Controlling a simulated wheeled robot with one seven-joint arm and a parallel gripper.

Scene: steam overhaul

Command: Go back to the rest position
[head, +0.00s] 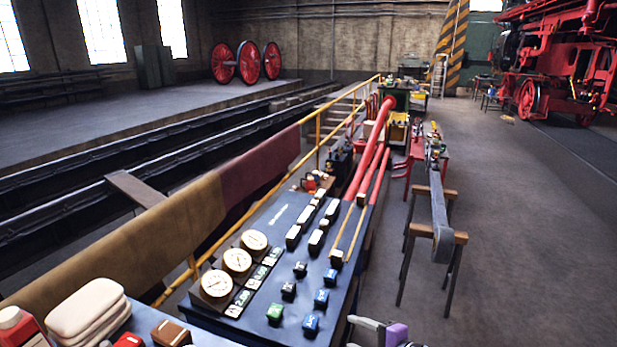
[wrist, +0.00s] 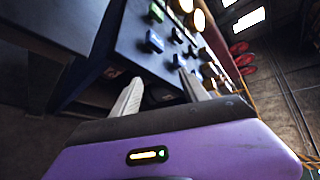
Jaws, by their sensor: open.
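My gripper (wrist: 162,92) shows in the wrist view with its two pale fingers apart and nothing between them. The purple hand body fills the bottom of that view. In the head view only a small part of my gripper (head: 380,327), grey and purple, shows at the bottom edge, just right of the dark bench (head: 262,245). The bench carries dial gauges, small labelled blocks and red pipes. In the wrist view the bench (wrist: 90,75) appears tilted beyond the fingers, apart from them as far as I can tell.
A yellow railing (head: 290,165) with brown and red cloths runs along the bench's left side. A long grey bar (head: 440,215) lies on trestles to the right. Open floor (head: 530,240) lies right of it. A red locomotive (head: 565,60) stands at the back right.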

